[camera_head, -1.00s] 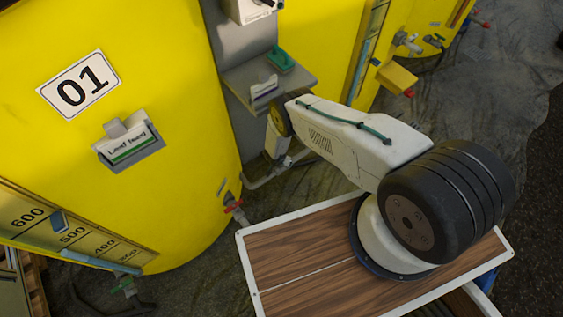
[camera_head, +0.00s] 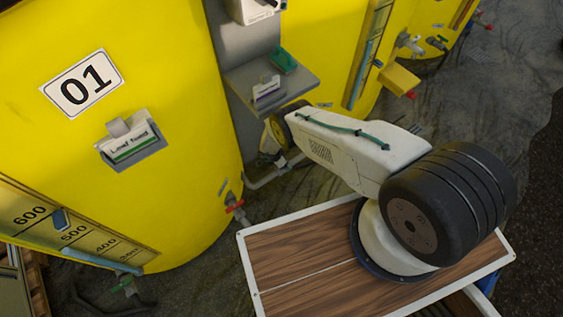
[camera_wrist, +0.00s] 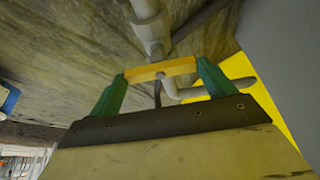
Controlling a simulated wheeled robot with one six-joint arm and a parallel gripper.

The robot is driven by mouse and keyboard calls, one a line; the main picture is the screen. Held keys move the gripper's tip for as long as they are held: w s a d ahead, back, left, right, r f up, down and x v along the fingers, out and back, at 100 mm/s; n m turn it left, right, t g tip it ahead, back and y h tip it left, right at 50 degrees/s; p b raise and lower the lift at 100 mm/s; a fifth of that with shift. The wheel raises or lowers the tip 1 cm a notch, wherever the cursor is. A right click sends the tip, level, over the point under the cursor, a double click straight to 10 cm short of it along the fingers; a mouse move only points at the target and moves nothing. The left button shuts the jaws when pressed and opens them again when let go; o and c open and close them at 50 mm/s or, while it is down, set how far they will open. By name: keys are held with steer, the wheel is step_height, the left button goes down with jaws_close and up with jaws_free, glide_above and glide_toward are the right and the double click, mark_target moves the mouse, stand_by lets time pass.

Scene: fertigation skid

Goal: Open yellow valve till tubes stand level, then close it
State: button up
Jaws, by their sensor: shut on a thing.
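In the wrist view my gripper (camera_wrist: 166,69) has green fingers at both ends of the yellow valve handle (camera_wrist: 160,70) and is shut on it. The handle lies crosswise on a grey pipe (camera_wrist: 152,30). In the head view my arm hides the handle and fingertips. Tank 01 has a level tube (camera_head: 102,262) beside a scale (camera_head: 75,232) marked 600 to 300. The second tank's level tube (camera_head: 362,62) stands at its scale, partly blue. I cannot compare the liquid levels at this size.
Tank 01 (camera_head: 190,110) fills the left, with a red-handled tap (camera_head: 235,203) low on its side. A grey shelf (camera_head: 300,80) with a green block (camera_head: 284,60) juts out between the tanks above the arm. A low pipe (camera_head: 262,183) runs beneath.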

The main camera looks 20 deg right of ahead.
stand_by(0.3)
steer(key=o, duration=0.9)
steer(key=shift+n, duration=0.3)
